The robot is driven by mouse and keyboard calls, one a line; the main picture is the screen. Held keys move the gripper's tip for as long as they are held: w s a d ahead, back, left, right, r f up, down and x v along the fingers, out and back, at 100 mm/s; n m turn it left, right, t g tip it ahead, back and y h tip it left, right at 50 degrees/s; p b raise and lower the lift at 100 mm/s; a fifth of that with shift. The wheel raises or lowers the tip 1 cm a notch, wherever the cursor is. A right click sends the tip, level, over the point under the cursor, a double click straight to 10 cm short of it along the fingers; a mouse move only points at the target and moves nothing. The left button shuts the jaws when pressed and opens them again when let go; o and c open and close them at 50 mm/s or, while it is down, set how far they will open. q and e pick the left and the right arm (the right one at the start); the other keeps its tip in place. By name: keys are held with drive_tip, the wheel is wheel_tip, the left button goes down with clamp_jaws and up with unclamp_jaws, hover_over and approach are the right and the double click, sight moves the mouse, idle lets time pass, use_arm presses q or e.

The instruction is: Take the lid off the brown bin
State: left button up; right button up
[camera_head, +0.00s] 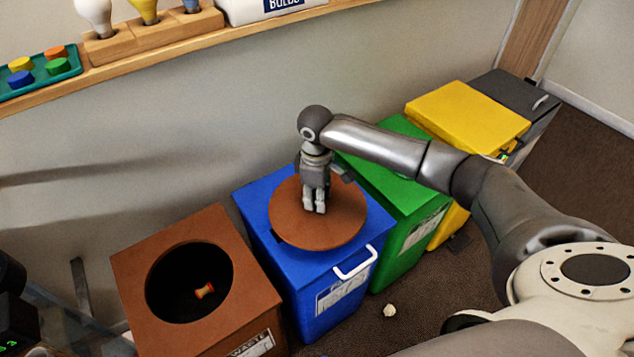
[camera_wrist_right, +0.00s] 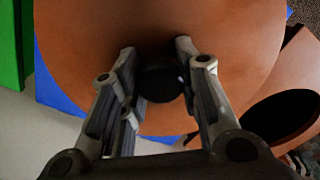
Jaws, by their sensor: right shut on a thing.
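The brown bin (camera_head: 240,240) stands at the lower left in the head view, its round opening uncovered. Inside the dark opening lies a small red and cream scrap that looks like an apple core (camera_head: 204,291). The round brown lid (camera_head: 340,222) is over the top of the blue bin (camera_head: 262,215); I cannot tell whether it rests there or is held just above. My right gripper (camera_head: 315,208) is over the lid's middle, fingers pointing down, shut on its dark knob (camera_wrist_right: 162,82). The lid (camera_wrist_right: 75,35) fills much of the wrist view. My left gripper is not in view.
A green bin (camera_head: 405,195), a yellow bin (camera_head: 470,112) and a dark grey bin (camera_head: 508,92) continue the row to the right. A crumpled white scrap (camera_head: 389,310) lies on the floor. A wooden shelf (camera_head: 200,48) with bulbs and a teal tray (camera_head: 40,77) runs along the wall.

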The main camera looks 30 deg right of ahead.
drive_tip(key=shift+w+d+r+n, duration=0.2)
drive_tip(key=shift+w+d+n, duration=0.05)
drive_tip(key=shift+w, duration=0.3)
drive_tip(key=shift+w+d+r+n, duration=0.2)
drive_tip(key=shift+w+d+n, duration=0.05)
drive_tip(key=shift+w, duration=0.3)
drive_tip(key=shift+w+d+f+b, duration=0.15)
drive_tip(key=shift+w+f+b, duration=0.05)
drive_tip(key=shift+b, duration=0.15)
drive_tip(key=shift+f+b, duration=0.3)
drive_tip(key=shift+b, duration=0.1)
wheel_tip(320, 180, down, 4)
drive_tip(key=b, duration=0.4)
drive_tip(key=shift+r+b, duration=0.2)
drive_tip(key=shift+b, duration=0.15)
drive_tip(key=shift+s+f, duration=0.1)
drive_tip(key=shift+f, duration=0.85)
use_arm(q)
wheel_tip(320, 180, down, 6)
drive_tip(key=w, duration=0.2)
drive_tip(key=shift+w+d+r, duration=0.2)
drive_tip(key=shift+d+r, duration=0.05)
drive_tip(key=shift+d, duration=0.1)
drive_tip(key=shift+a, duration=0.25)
